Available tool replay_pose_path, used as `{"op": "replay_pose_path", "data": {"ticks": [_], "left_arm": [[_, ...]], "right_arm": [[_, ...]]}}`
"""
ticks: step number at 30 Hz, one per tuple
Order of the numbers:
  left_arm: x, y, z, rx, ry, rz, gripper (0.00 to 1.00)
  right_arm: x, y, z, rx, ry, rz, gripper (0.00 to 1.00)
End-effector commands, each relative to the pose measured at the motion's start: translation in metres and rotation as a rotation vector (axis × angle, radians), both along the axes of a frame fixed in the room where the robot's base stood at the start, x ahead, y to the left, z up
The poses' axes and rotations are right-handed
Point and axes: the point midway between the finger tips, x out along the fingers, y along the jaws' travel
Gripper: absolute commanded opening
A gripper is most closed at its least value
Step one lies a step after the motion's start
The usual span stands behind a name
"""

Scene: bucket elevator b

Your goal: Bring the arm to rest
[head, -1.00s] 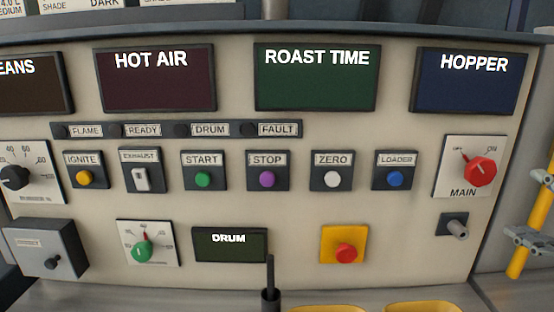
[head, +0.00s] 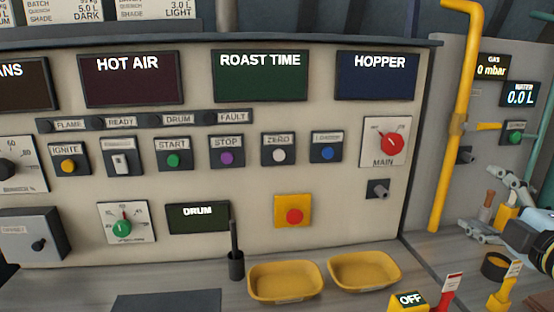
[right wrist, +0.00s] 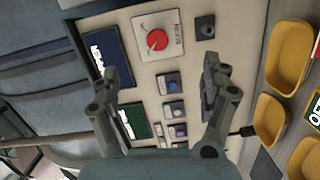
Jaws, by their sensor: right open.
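My right gripper (head: 484,202) is at the right edge of the head view, in front of the area right of the control panel (head: 340,215). Its fingers are spread apart with nothing between them. In the right wrist view the same gripper (right wrist: 160,62) is open and empty. The panel, with the red MAIN knob (right wrist: 157,39), lies beyond its fingers. The MAIN knob also shows in the head view (head: 392,143), left of the gripper. My left gripper is not in view.
Two yellow trays (head: 285,297) stand on the counter below the panel, beside a dark upright handle (head: 236,265). A yellow pipe (head: 446,170) rises left of my right gripper. A yellow OFF block (head: 410,301) and red-handled parts (head: 447,292) stand in front.

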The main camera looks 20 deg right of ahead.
Motion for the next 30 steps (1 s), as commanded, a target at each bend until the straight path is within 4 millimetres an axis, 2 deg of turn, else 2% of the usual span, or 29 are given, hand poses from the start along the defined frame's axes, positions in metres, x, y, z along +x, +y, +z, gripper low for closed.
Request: {"op": "replay_pose_path", "data": {"ticks": [5,8,11,13,17,21,28,29,30], "left_arm": [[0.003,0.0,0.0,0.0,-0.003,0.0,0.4],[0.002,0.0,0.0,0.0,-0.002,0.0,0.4],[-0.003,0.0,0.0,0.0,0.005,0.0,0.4],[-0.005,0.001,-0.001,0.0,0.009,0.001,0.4],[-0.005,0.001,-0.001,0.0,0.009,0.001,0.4],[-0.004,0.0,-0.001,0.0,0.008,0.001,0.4],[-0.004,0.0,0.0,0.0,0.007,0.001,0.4],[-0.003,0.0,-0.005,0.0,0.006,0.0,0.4],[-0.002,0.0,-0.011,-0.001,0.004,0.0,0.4]], "right_arm": [[-0.02,-0.006,-0.017,0.168,0.026,-0.162,0.8],[-0.038,-0.006,-0.035,0.298,0.066,-0.279,0.8],[-0.061,0.002,-0.059,0.445,0.136,-0.404,0.8],[-0.078,0.013,-0.078,0.557,0.203,-0.487,0.8],[-0.111,0.049,-0.11,0.759,0.356,-0.605,0.8],[-0.141,0.099,-0.132,0.948,0.532,-0.668,0.8],[-0.176,0.182,-0.138,1.189,0.804,-0.661,0.8],[-0.176,0.184,-0.15,1.193,0.821,-0.662,0.8],[-0.172,0.18,-0.17,1.183,0.82,-0.67,0.8]]}}
